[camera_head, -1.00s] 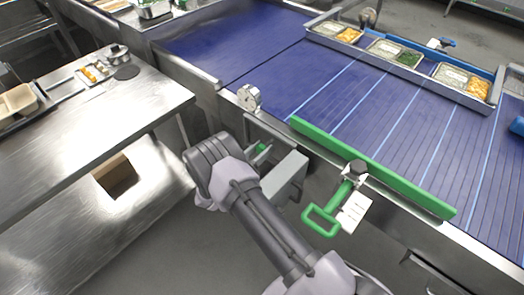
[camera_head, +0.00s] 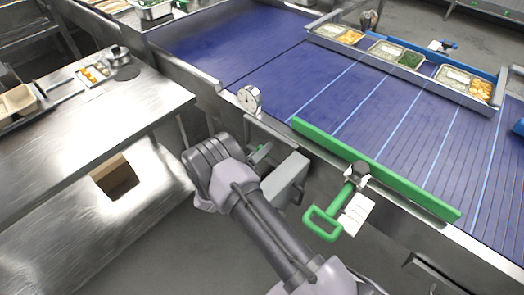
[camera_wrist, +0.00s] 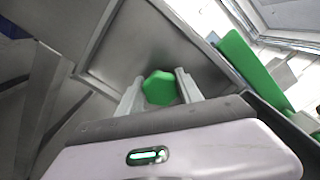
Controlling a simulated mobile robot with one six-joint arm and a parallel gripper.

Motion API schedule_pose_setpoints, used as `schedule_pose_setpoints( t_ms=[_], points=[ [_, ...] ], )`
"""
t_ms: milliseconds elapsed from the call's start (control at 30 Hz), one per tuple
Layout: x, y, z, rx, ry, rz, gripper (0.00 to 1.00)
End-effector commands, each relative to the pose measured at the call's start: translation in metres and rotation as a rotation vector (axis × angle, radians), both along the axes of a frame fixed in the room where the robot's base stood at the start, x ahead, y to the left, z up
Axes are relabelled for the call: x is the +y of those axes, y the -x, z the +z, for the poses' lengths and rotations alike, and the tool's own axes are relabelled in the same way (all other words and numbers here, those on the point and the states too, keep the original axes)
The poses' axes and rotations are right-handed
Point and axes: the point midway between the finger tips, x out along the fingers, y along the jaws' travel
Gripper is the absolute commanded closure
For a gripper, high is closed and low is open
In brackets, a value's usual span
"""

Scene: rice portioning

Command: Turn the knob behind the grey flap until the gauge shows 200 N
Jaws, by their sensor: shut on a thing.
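The green knob (camera_wrist: 159,88) sits between the two fingers of my gripper (camera_wrist: 158,92) in the wrist view, and the gripper is shut on it. In the head view my gripper (camera_head: 258,153) reaches to the side of the conveyor, and the knob is mostly hidden there. The grey flap (camera_head: 285,178) stands open just right of my gripper. The round white gauge (camera_head: 249,98) is on the conveyor edge above; its reading is too small to tell.
A green rail (camera_head: 375,168) runs along the blue belt (camera_head: 340,95). A green handle (camera_head: 322,222) with a white tag (camera_head: 356,213) hangs right of the flap. A steel table (camera_head: 90,120) stands left. Food trays (camera_head: 400,56) lie across the belt.

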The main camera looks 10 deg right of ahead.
Motion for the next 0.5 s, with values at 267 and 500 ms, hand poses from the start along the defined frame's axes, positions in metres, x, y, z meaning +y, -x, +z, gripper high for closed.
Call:
schedule_pose_setpoints(
  t_ms=[267, 500],
  points=[
    [-0.0003, 0.0009, -0.0012, 0.01, 0.005, -0.002, 0.98],
    [-0.0003, 0.0009, -0.0012, 0.008, 0.005, -0.001, 0.45]
  ],
)
